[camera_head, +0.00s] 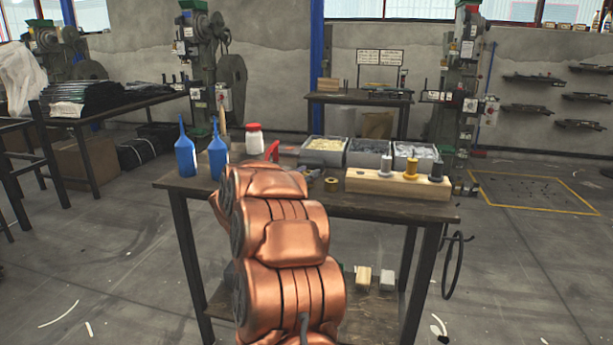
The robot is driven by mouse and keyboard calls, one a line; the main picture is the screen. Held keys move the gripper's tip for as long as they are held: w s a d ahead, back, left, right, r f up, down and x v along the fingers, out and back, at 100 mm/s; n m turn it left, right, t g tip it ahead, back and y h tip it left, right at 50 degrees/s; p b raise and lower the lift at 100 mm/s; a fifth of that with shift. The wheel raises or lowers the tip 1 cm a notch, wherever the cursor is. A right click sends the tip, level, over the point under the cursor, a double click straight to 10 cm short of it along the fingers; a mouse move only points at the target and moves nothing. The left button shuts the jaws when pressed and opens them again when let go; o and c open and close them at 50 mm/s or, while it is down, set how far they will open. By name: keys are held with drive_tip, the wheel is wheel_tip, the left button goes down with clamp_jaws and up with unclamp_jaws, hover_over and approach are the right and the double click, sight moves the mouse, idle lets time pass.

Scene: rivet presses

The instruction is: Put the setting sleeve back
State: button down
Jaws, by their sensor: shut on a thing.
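My copper-coloured arm fills the lower middle of the view, and my gripper is hidden behind it. A light wooden block (362,183) lies along the right front of the work table (450,214). Three upright stepped pieces stand on it: a silver one (385,164), a yellow one (411,169) and a dark silver one (436,172). I cannot tell which piece, if any, is the setting sleeve. A small yellow ring-like thing (331,184) lies left of the block. Whatever the gripper holds cannot be seen.
Three grey bins of small parts (322,158) stand behind the block. Two blue bottles (185,155) and a red-lidded white jar (254,139) stand at the left. A red thing (272,151) shows beside my arm. Green presses (205,50) stand behind; the floor at right is mostly clear.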

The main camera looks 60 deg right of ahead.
drive_tip(key=c, duration=1)
unclamp_jaws()
drive_tip(key=shift+f, duration=0.15)
drive_tip(key=shift+a, duration=0.15)
drive_tip(key=a+p, duration=0.1)
drive_tip(key=a, duration=0.5)
drive_tip(key=a+p, duration=0.1)
drive_tip(key=a, duration=0.4)
drive_tip(key=shift+w+a, duration=0.2)
drive_tip(key=shift+a, duration=0.15)
